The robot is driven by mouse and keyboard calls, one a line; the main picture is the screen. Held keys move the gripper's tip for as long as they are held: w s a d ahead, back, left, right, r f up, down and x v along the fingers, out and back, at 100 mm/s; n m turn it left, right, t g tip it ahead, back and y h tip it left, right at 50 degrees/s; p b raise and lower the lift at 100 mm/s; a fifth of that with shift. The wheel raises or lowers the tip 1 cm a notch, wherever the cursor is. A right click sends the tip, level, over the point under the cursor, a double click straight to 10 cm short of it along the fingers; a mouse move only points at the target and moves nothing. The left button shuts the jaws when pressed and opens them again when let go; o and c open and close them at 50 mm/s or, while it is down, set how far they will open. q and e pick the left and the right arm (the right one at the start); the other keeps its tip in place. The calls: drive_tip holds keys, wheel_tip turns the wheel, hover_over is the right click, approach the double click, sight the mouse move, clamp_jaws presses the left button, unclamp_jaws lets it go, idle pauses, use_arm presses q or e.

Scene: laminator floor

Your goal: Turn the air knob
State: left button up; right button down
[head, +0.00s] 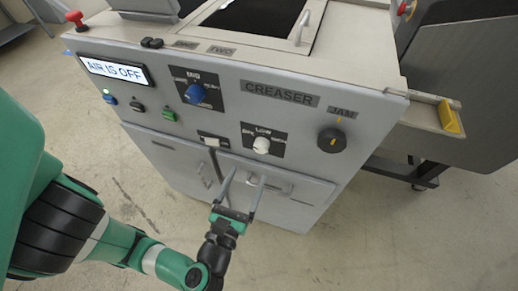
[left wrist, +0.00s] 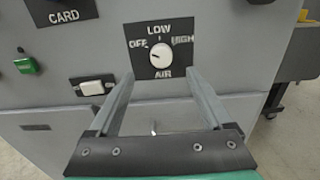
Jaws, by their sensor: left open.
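The air knob (head: 262,145) is a small white round knob on a black plate on the front of the grey creaser cabinet. In the left wrist view the air knob (left wrist: 161,56) sits under LOW, with OFF to its left, HIGH to its right and AIR below. I cannot clearly tell which way it points. My left gripper (head: 246,175) is open and empty, its fingers aimed at the panel. In the left wrist view the left gripper (left wrist: 158,76) spreads below and to either side of the knob, apparently not touching it. My right gripper is not in view.
A display (head: 115,71) reads AIR IS OFF. A blue knob (head: 195,94), a black jam knob (head: 331,140), a green button (head: 168,113) and a white switch (head: 213,140) share the panel. Cabinet doors with handles (head: 270,187) lie below. Open floor (head: 400,245) lies at the front right.

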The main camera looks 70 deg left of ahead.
sight(259, 149)
use_arm(q)
drive_tip(key=b+x, duration=0.1)
drive_tip(key=x, duration=0.8)
drive_tip(key=shift+w+a, duration=0.1)
drive_tip(key=shift+w, duration=0.1)
clamp_jaws()
